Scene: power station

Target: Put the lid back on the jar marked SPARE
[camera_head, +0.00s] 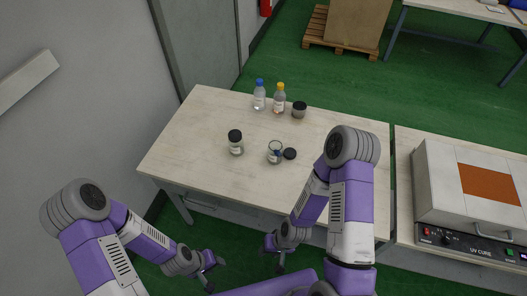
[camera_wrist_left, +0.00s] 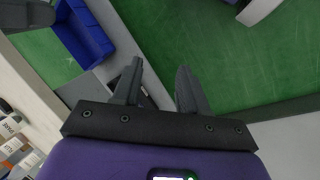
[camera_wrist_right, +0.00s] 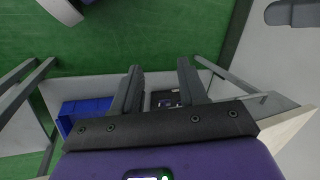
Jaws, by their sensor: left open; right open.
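An open glass jar (camera_head: 274,156) with a pale label stands near the front middle of the table. A black lid (camera_head: 290,153) lies on the tabletop just right of it. A second jar (camera_head: 236,147), closed with a black lid, stands to the left. A third dark-lidded jar (camera_head: 299,111) is at the back. I cannot read the labels surely, so I cannot tell which says SPARE. My left gripper (camera_head: 213,272) and right gripper (camera_head: 273,258) are open and empty, low in front of the table, apart from the jars. The left fingers (camera_wrist_left: 158,88) and right fingers (camera_wrist_right: 160,85) show nothing between them.
A blue-capped bottle (camera_head: 259,99) and a yellow-capped bottle (camera_head: 280,101) stand at the back of the table (camera_head: 190,150). A UV cure box (camera_head: 465,190) stands on the bench at right. The tabletop's left part is clear. A blue bin (camera_wrist_right: 84,116) shows low down.

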